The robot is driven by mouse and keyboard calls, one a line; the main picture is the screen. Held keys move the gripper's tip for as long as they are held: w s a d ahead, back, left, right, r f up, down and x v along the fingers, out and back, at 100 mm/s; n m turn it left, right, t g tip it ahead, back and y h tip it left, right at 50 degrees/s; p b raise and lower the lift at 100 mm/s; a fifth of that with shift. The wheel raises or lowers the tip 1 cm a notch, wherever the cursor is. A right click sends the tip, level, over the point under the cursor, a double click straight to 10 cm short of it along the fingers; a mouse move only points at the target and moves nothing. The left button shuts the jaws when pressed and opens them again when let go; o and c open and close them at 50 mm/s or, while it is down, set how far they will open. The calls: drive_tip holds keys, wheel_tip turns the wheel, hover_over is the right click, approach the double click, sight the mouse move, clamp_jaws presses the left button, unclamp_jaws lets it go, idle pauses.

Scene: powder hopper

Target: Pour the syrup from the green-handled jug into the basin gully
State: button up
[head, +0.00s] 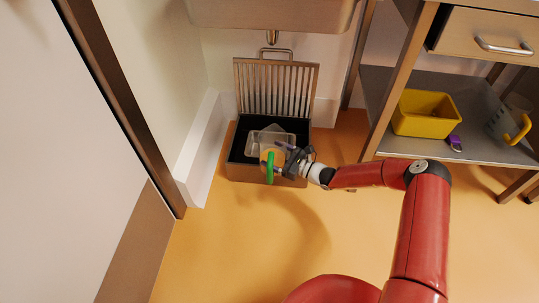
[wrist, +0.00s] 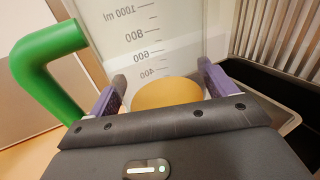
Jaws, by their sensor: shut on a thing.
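My gripper (head: 284,160) is shut on the green-handled jug, its purple-tipped fingers on either side of it in the wrist view (wrist: 162,82). The jug's clear wall (wrist: 150,35) carries volume marks up to 1000 ml. Its green handle (head: 270,168) shows on the left in the wrist view (wrist: 40,60). A round amber patch (wrist: 168,93) shows between the fingers; I cannot tell whether it is the syrup. The jug is over the front part of the open black basin gully (head: 238,150). I see no stream of syrup.
A slatted grate (head: 276,88) stands raised behind the gully. A pale clear tray-like shape (head: 256,137) shows inside it. A sink (head: 270,12) with a drain hangs above. A shelf (head: 470,150) at right holds a yellow tub (head: 424,127). The floor in front is clear.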

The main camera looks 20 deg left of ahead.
drive_tip(key=a+f+b, duration=0.2)
drive_tip(key=a+f, duration=0.4)
drive_tip(key=a, duration=0.4)
drive_tip(key=shift+s, duration=0.4)
drive_tip(key=shift+r+m, duration=0.1)
drive_tip(key=shift+m, duration=0.3)
drive_tip(key=m+b, duration=0.1)
drive_tip(key=m, duration=0.2)
drive_tip(key=w+f+m+b, duration=0.1)
drive_tip(key=m+b, duration=0.1)
drive_tip(key=m, duration=0.1)
drive_tip(key=m+t+b, duration=0.1)
drive_tip(key=m, duration=0.2)
drive_tip(key=shift+w+d+f+y+b, duration=0.2)
drive_tip(key=shift+w+d+y+b, duration=0.15)
drive_tip(key=shift+w+y+b, duration=0.05)
drive_tip(key=shift+s+m+t, duration=0.15)
drive_tip(key=shift+m+t, duration=0.15)
drive_tip(key=shift+m, duration=1.7)
drive_tip(key=shift+m, duration=1)
idle(0.6)
drive_tip(key=shift+w+m+t, duration=0.3)
drive_tip(key=shift+w+m, duration=0.05)
drive_tip(key=shift+m, duration=0.05)
idle(0.9)
